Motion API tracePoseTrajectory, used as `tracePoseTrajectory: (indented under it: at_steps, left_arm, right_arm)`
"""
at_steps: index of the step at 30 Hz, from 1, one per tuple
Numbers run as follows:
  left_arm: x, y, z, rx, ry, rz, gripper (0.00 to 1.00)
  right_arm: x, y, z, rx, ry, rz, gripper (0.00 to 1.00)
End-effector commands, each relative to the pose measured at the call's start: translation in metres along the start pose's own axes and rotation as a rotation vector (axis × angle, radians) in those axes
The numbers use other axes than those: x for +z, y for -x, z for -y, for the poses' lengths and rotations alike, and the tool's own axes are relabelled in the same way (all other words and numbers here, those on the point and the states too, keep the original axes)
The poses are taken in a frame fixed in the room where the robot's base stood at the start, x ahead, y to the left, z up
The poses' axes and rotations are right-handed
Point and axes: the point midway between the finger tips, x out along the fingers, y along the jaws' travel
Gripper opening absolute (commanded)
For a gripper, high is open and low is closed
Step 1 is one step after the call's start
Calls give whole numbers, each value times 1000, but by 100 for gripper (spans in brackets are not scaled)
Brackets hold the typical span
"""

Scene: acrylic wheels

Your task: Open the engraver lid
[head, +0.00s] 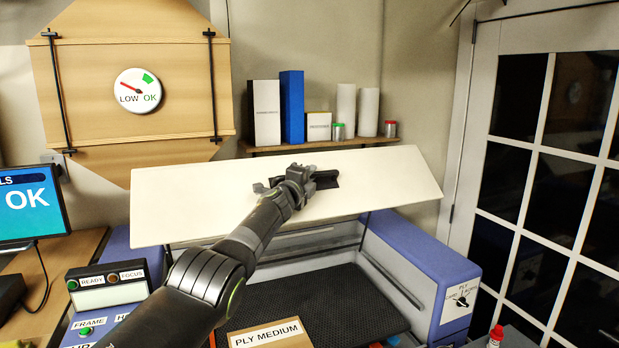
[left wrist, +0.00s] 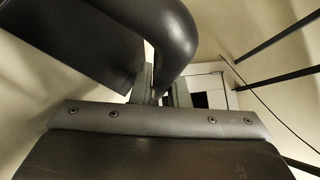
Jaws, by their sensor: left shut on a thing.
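The engraver lid (head: 200,205) is a wide cream panel. It stands raised and tilted above the engraver's blue body (head: 425,255), with a gap under it that shows the dark bed (head: 335,295). The lid's black handle (head: 328,179) is at the middle of the panel, partly hidden by my gripper. My left gripper (head: 304,181) is at the handle and shut on it. In the left wrist view the handle (left wrist: 178,45) is a thick dark curved bar that runs down to the fingers (left wrist: 160,92). My right gripper is not in view.
A box labelled PLY MEDIUM (head: 270,334) is at the front. A control panel (head: 105,285) with READY and FOCUS lamps is on the left. A shelf (head: 330,142) with boxes and rolls is just behind the lid. A dial (head: 462,298) is on the right.

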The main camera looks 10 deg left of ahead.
Motion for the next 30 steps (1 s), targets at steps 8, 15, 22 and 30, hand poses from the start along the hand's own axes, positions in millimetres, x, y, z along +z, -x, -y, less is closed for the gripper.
tracePoseTrajectory:
  at_steps: [8,15,22,30]
  left_arm:
    - [1,-1,5,-2,1,1,0]
    - [1,-1,5,-2,1,1,0]
    - [1,-1,4,-1,0,1,36]
    - [1,0,3,0,0,1,36]
  right_arm:
    - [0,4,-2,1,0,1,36]
    - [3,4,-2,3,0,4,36]
    - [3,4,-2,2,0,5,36]
    - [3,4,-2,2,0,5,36]
